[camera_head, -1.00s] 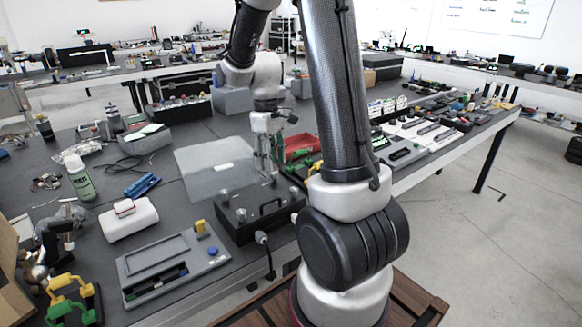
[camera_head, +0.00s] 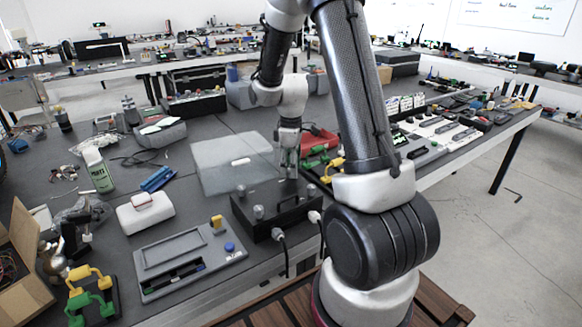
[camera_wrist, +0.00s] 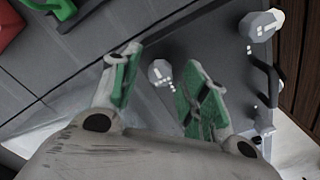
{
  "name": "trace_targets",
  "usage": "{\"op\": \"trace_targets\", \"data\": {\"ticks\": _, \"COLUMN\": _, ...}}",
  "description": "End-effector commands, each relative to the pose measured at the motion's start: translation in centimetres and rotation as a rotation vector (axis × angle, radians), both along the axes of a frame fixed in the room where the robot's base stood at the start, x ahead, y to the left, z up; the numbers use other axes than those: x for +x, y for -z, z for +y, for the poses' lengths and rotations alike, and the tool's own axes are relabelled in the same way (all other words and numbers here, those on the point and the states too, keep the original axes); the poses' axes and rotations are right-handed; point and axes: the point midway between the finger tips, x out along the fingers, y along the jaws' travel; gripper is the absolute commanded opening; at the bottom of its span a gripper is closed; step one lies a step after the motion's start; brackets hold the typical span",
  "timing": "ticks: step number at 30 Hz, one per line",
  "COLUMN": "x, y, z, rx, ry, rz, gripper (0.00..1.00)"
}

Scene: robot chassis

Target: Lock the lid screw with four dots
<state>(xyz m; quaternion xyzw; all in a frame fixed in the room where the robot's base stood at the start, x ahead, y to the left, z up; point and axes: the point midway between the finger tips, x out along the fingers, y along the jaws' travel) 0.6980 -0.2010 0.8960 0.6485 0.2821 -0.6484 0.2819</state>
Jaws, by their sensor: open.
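A black box lid (camera_head: 300,209) with a dark bar handle sits near the table's front edge in the head view. Light round screw knobs stand on it, one of them at its left front (camera_head: 259,212). My gripper (camera_head: 288,172) points down over the lid's back edge. In the wrist view its green-padded fingers (camera_wrist: 158,88) are open and apart. A pale round knob (camera_wrist: 160,71) shows between and beyond the fingertips; I cannot tell whether they touch it. Another knob (camera_wrist: 260,25) with white marks lies to the upper right. Dots cannot be counted.
A grey tray (camera_head: 188,262) and a white case (camera_head: 145,212) lie to the left. Cables run from the lid's front.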

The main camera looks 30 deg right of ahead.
Motion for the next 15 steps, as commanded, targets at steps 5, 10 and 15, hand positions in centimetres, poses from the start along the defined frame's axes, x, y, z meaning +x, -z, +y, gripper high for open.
{"op": "trace_targets", "data": {"ticks": 5, "x": -0.01, "y": 0.36, "z": 0.0, "rx": 0.0, "ry": 0.0, "rz": 0.0, "gripper": 0.45}}
{"op": "trace_targets", "data": {"ticks": 10, "x": -0.02, "y": 0.34, "z": 0.01, "rx": 0.0, "ry": 0.001, "rz": 0.0, "gripper": 0.37}}
{"op": "trace_targets", "data": {"ticks": 15, "x": -0.02, "y": 0.34, "z": 0.01, "rx": 0.0, "ry": 0.001, "rz": 0.0, "gripper": 0.06}}
